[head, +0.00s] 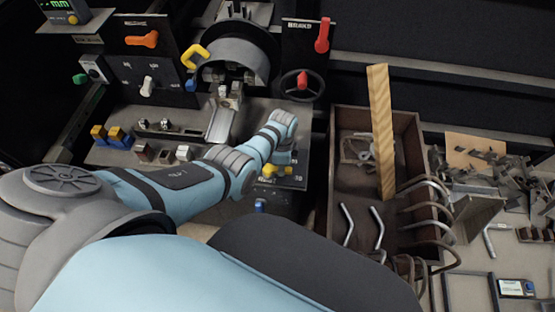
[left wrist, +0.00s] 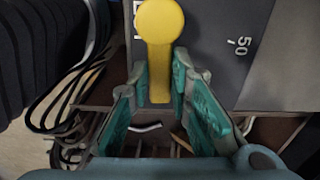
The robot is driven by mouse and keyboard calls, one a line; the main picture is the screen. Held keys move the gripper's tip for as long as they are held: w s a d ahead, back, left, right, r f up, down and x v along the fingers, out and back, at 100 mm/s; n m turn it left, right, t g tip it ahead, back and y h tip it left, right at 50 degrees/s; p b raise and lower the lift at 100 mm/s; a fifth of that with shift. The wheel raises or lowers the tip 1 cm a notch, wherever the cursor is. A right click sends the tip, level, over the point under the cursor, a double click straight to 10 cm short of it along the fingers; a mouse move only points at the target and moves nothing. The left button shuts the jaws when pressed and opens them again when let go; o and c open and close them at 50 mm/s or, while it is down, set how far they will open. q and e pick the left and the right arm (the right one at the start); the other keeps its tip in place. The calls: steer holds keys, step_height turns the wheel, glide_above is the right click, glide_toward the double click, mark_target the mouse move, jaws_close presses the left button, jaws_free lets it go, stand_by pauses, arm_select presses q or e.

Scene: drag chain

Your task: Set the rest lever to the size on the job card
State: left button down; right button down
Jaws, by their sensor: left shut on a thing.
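The yellow lever with a round knob (left wrist: 160,22) shows in the left wrist view, its stem running down between my fingers. My left gripper (left wrist: 161,82) has teal finger pads on both sides of the stem and is shut on it. In the head view my left arm reaches over the machine's front, and the yellow lever (head: 269,170) shows just below my wrist; the fingers are mostly hidden there. The number 50 is printed on the grey panel (left wrist: 243,75) right of the lever. I cannot make out a job card. My right gripper is not in view.
A brown open box (head: 338,190) with a wooden strip (head: 381,130) and bent metal rods stands right of my arm. Orange (head: 142,39) and red (head: 322,35) levers are on the machine behind. Metal parts (head: 490,170) clutter the right bench. A small display device (head: 515,288) lies at lower right.

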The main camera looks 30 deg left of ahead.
arm_select(q)
steer(key=shift+s+d+m, duration=0.1)
steer(key=shift+s+m, duration=0.05)
steer(key=shift+m, duration=0.25)
steer(key=c, duration=1.5)
jaws_free()
step_height(320, 180, up, 12)
